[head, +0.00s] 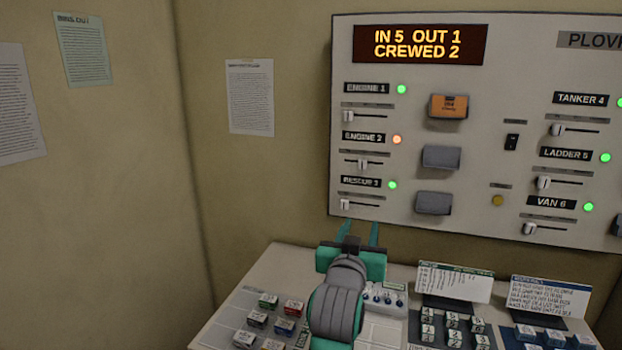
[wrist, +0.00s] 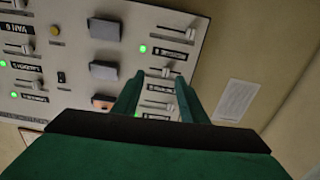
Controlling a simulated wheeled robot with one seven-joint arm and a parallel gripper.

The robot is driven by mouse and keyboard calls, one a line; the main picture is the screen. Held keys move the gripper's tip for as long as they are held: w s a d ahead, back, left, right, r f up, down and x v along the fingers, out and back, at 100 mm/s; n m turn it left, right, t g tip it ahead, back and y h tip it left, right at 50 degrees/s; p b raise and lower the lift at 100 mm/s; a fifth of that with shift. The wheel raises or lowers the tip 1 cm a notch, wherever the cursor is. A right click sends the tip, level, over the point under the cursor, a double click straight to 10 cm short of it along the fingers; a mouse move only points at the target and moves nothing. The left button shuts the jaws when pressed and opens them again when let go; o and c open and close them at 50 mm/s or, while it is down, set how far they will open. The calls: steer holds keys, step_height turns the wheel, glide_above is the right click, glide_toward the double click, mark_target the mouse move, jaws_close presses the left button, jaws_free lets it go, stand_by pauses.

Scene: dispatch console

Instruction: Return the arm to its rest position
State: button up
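My gripper (head: 360,226) is at the lower middle of the head view, above the desk and in front of the panel's lower left edge. Its two green fingers point up toward the panel and stand apart. In the wrist view, my gripper (wrist: 158,76) is open, with a clear gap and nothing held between the fingers. The panel shows beyond them; I cannot tell the exact distance. My grey and green arm covers part of the desk below the gripper.
The wall panel (head: 480,120) has sliders, lights and card holders; ENGINE 2's light (head: 397,139) is orange. An orange card (head: 448,106) sits in the top holder. The desk (head: 275,262) bears several small blocks and two upright cards (head: 455,282) (head: 549,300).

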steer(key=s+a+f+n+y, duration=0.15)
steer(key=s+f, duration=0.35)
steer(key=f, duration=0.6)
steer(key=s+a+f+n, duration=0.1)
steer(key=s+a+f, duration=0.1)
steer(key=s+f, duration=0.65)
steer(key=s+a+f+n+y, duration=0.1)
steer(key=s+a+f, duration=0.15)
steer(key=f, duration=1.05)
steer(key=s+a+f+g+y, duration=0.15)
steer(key=s+f, duration=0.35)
steer(key=s, duration=0.8)
steer(key=s+a+f+y, duration=0.1)
steer(key=s+a+f, duration=0.25)
steer(key=s, duration=0.95)
steer(key=v, duration=1)
steer(key=shift+s+f, duration=0.2)
steer(key=shift+s, duration=0.15)
steer(key=shift+m, duration=0.25)
steer(key=shift+c, duration=0.9)
